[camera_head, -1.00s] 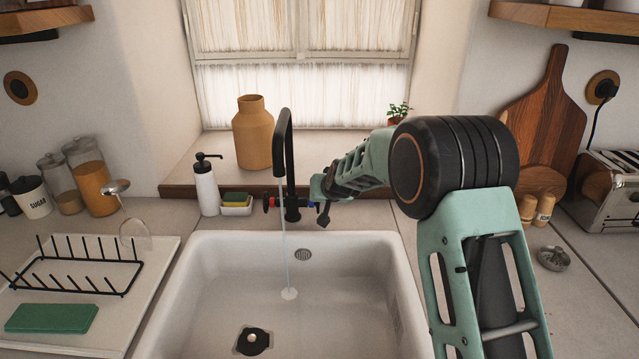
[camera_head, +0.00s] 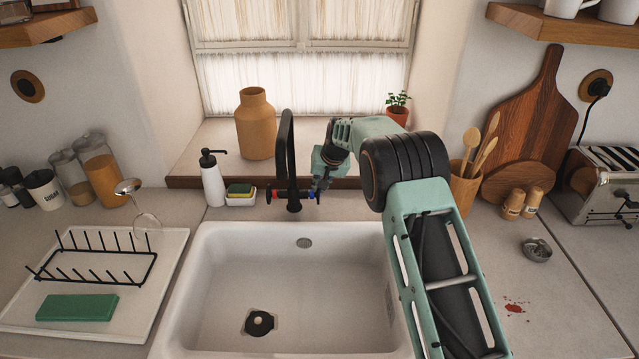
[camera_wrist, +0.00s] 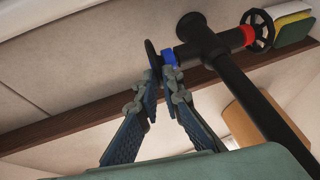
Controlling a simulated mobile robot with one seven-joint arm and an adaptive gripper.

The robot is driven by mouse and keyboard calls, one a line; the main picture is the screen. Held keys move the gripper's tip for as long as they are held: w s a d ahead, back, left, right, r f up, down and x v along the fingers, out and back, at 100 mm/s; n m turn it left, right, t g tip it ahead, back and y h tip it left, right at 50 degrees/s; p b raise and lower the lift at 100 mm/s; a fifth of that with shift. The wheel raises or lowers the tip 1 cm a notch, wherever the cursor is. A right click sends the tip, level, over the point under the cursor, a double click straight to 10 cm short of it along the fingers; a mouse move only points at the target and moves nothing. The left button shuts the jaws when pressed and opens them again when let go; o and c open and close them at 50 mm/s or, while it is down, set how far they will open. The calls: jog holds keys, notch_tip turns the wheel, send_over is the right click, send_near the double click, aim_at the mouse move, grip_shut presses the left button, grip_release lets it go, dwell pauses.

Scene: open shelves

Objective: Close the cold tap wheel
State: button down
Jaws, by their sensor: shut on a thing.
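The black tap (camera_head: 286,150) stands behind the sink, with a wheel on each side. The cold tap wheel is a black disc with a blue collar; in the wrist view the wheel (camera_wrist: 152,54) is seen edge-on, beside the blue collar (camera_wrist: 169,58). My gripper (camera_wrist: 162,82) has its fingertips at the lower edge of this wheel and is shut on it. In the head view my gripper (camera_head: 319,186) is at the right side of the tap and partly hides the wheel. The red-collared wheel (camera_wrist: 259,31) is on the opposite side. No water stream shows from the spout.
The white sink (camera_head: 215,290) lies below the tap. A soap bottle (camera_head: 212,182) and sponge dish (camera_head: 240,199) stand left of the tap. An orange vase (camera_head: 255,125) and potted plant (camera_head: 397,108) stand on the sill. A utensil pot (camera_head: 464,188) stands to the right.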

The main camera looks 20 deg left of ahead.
dwell(0.4)
jog(key=c, duration=2.1)
grip_release()
jog(key=v, duration=1.2)
jog(key=shift+w, duration=0.1)
